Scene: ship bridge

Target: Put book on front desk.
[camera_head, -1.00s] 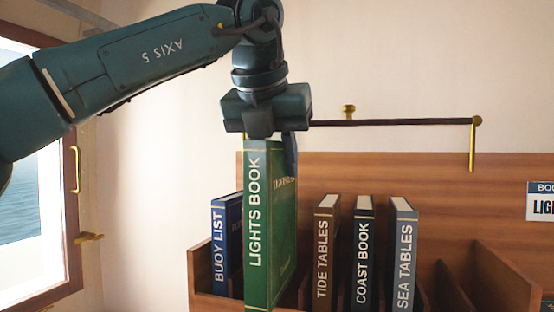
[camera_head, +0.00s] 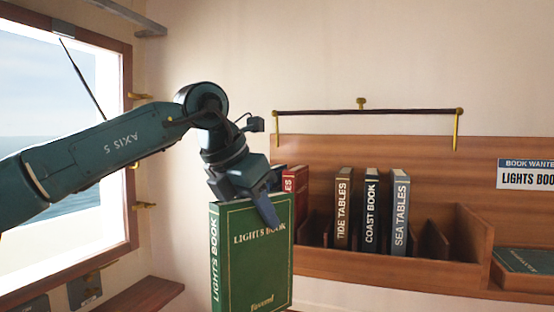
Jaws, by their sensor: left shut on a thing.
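The green book (camera_head: 255,265), lettered LIGHTS BOOK on spine and cover, hangs upright with its front cover facing me. My left gripper (camera_head: 248,197) is shut on its top edge and holds it in front of the left end of the wooden book rack. One blue finger lies over the cover's top. The lower edge of the book is near the bottom of the picture. No surface that I can make out as the front desk shows clearly. My right gripper is not in view.
The wooden rack (camera_head: 385,268) holds TIDE TABLES (camera_head: 343,210), COAST BOOK (camera_head: 370,212), SEA TABLES (camera_head: 400,215) and a partly hidden red book (camera_head: 290,180). A sign (camera_head: 527,173) reads BOOK WANTED. A dark green book (camera_head: 525,262) lies at right. A window (camera_head: 60,150) is at left.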

